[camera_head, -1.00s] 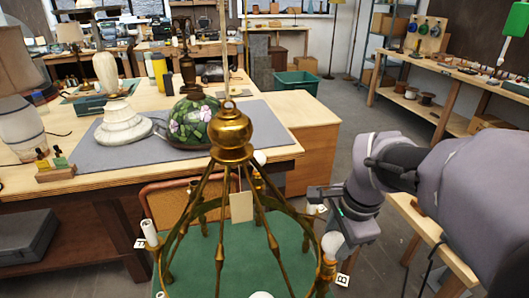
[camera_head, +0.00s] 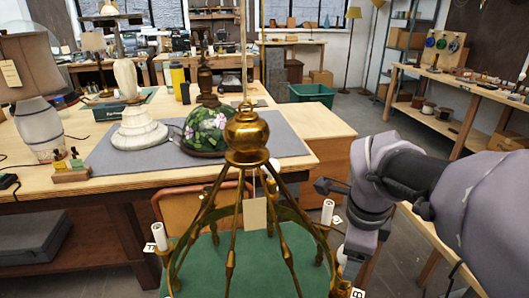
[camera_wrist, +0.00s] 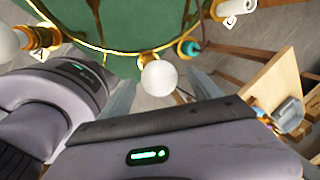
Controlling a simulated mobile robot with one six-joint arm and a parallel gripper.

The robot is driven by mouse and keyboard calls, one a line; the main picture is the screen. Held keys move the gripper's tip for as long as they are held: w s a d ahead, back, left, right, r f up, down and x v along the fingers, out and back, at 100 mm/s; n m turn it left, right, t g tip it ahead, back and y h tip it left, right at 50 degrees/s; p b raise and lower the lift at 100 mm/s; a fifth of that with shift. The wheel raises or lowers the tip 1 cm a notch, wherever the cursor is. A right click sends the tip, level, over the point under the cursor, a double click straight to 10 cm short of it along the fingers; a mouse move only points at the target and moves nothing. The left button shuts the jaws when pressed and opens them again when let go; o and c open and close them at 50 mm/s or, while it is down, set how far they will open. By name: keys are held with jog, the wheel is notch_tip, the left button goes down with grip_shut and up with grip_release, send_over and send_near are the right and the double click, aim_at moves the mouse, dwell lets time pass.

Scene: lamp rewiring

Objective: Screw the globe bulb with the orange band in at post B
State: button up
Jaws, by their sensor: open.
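A brass lamp frame (camera_head: 247,135) with a ring and several posts stands in front of me. A tag marked B (camera_head: 357,293) is at its lower right, by a post cut by the picture's edge. In the wrist view a white globe bulb (camera_wrist: 160,77) sits on a brass holder (camera_wrist: 148,57) on the ring. My gripper (camera_wrist: 160,84) is open, with its grey fingers apart on either side of this bulb. I cannot make out an orange band on it. Another globe bulb (camera_wrist: 6,42) is by tag A (camera_wrist: 38,55).
A white sleeve (camera_wrist: 236,6) stands by tag C (camera_wrist: 228,22). A workbench with a grey mat (camera_head: 103,158), a white lamp base (camera_head: 138,130) and a flowered green shade (camera_head: 208,128) is behind the frame.

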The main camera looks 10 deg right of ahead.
jog(key=p+v, duration=0.8)
jog(key=v, duration=0.9)
jog(key=s+a+f+n+t+y, duration=0.1)
jog(key=s+a+f+n, duration=0.2)
jog(key=a+n, duration=0.3)
jog(key=s+a+f+n+t+y, duration=0.2)
jog(key=s+a+f+n, duration=0.2)
jog(key=n, duration=0.9)
jog(key=shift+s+a+n+t, duration=0.3)
jog(key=shift+a+n, duration=0.1)
jog(key=shift+a, duration=0.8)
